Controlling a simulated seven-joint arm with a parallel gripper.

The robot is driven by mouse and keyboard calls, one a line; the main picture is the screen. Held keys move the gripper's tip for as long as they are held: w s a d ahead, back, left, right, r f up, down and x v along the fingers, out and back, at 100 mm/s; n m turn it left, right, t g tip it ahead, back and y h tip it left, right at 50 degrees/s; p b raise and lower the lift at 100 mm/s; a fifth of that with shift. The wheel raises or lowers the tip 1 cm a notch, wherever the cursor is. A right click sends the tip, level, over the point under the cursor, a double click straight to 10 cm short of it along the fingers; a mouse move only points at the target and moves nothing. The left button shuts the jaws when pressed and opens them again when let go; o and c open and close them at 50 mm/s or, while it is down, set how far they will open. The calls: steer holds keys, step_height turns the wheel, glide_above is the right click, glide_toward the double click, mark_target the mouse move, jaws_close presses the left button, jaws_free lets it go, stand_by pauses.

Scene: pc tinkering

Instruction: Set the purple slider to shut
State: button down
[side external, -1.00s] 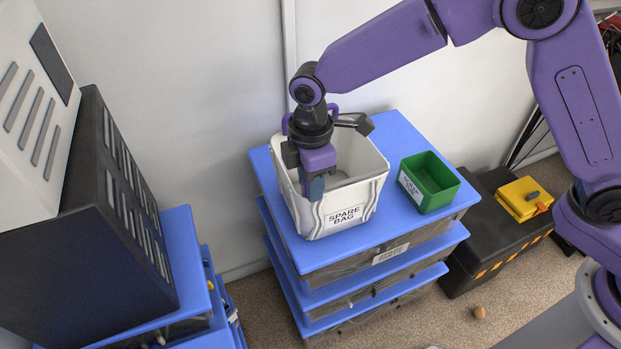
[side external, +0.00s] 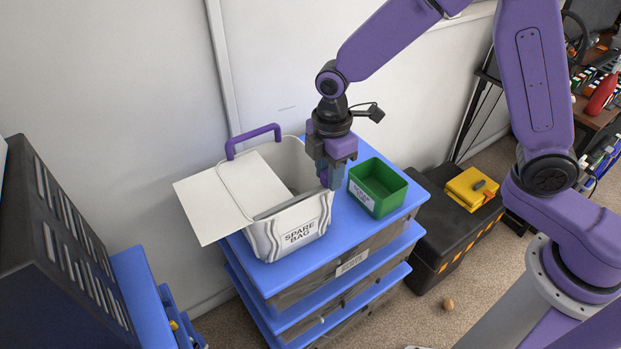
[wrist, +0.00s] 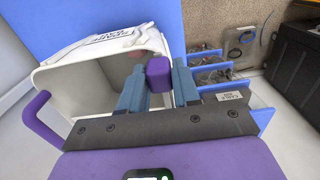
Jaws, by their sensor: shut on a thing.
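The white spare bag (side external: 262,236) stands with its top at least partly open. A purple slider (wrist: 159,76) is at the bag's right-hand rim in the side view. My gripper (side external: 329,172) points down there, and its fingers are shut on the slider, one on each side in the wrist view (wrist: 160,88). A flat white flap (side external: 212,203) sticks out over the bag's left side. A purple handle (side external: 252,134) rises at the back rim. The slider is mostly hidden by my fingers in the side view.
The bag stands on a blue-topped drawer unit (side external: 350,232). A green box (side external: 377,186) sits close to the right of my gripper. A black case (side external: 440,235) with a yellow box (side external: 470,188) is further right. A dark slotted cabinet (side external: 60,240) is at left.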

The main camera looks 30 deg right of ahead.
steer(key=shift+d, duration=0.25)
steer(key=c, duration=0.9)
jaws_free()
steer(key=shift+r, duration=0.15)
step_height(320, 180, up, 17)
steer(key=shift+r, duration=0.1)
steer(key=s+d+f+m, duration=0.1)
steer(key=s+d+f, duration=0.2)
steer(key=s+d, duration=0.2)
steer(key=s+d+f+m, duration=0.2)
steer(key=s+d, duration=0.3)
steer(key=s, duration=0.6)
steer(key=s+d+f+m, duration=0.2)
steer(key=s+d+f, duration=0.2)
steer(key=s, duration=0.4)
steer(key=shift+s+d, duration=0.3)
steer(key=shift+d, duration=0.1)
